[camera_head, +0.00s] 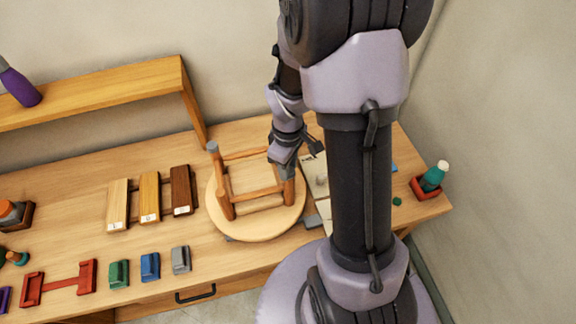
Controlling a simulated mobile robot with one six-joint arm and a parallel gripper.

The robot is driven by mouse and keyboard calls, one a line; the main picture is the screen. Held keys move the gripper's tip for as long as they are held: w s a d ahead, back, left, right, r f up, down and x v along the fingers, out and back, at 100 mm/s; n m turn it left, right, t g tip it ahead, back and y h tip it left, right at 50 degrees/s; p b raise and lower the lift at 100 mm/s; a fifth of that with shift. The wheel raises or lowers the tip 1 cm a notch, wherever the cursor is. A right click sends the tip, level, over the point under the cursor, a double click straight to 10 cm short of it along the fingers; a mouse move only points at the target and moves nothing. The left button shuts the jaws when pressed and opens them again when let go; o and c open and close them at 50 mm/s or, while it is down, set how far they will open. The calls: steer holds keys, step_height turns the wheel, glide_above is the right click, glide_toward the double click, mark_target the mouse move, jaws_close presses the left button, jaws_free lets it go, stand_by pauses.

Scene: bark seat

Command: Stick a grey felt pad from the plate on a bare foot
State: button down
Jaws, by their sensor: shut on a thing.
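An upside-down round wooden stool (262,229) lies on the bench with its legs up. Its back left leg carries a grey cap-like pad (212,147) on the foot. The front left leg (228,208) looks bare brown wood on top. My gripper (284,171) points down at the right leg (288,192), right over its foot. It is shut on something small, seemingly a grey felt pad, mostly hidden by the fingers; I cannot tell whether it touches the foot. A pale plate (319,180) lies right of the stool, partly behind my arm.
Green, blue and grey blocks (150,267) and a red holder (60,283) sit in front. A raised shelf (110,90) is behind. A teal bottle (433,178) stands in a red tray at right.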

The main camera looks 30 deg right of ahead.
steer(key=shift+f, duration=0.3)
steer(key=c, duration=0.7)
jaws_free()
steer(key=shift+r, duration=0.1)
step_height(320, 180, up, 7)
steer(key=p, duration=0.5)
